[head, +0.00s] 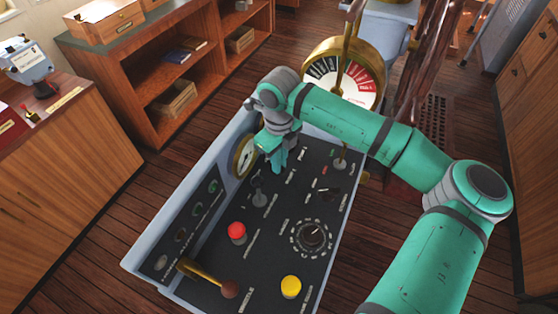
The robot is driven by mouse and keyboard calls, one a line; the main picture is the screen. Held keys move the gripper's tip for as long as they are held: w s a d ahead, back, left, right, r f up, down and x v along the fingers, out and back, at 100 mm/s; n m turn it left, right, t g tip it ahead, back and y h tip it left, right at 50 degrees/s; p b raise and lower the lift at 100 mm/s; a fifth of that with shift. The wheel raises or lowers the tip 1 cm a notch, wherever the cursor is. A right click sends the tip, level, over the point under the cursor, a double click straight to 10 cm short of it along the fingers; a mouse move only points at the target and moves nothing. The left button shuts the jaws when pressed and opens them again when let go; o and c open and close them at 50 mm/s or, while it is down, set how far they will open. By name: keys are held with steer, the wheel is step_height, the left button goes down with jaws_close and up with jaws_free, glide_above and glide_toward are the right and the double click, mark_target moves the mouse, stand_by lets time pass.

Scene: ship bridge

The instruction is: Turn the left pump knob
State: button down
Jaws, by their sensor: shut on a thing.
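A dark control console (215,262) with a pale blue frame stands before me. My gripper (279,166) points down at the far left part of its top panel, beside a brass-rimmed gauge (242,155). Its teal fingers are closed together on the left pump knob. The fingers hide the knob, so its angle cannot be seen. Another black knob (328,194) sits to the right and nearer to me on the panel, clear of the gripper.
A small lever (258,187), a red button (237,232), a large dial (312,236), a yellow button (291,286) and a brass lever (205,276) stand on the panel. A brass engine telegraph (345,72) rises behind my arm. Wooden shelves (165,60) stand at the left.

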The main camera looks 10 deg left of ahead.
steer(key=shift+a+m, duration=0.1)
steer(key=shift+m, duration=1.1)
steer(key=c, duration=1.8)
jaws_free()
steer(key=shift+s+r, duration=0.1)
step_height(320, 180, up, 11)
steer(key=shift+f, duration=0.2)
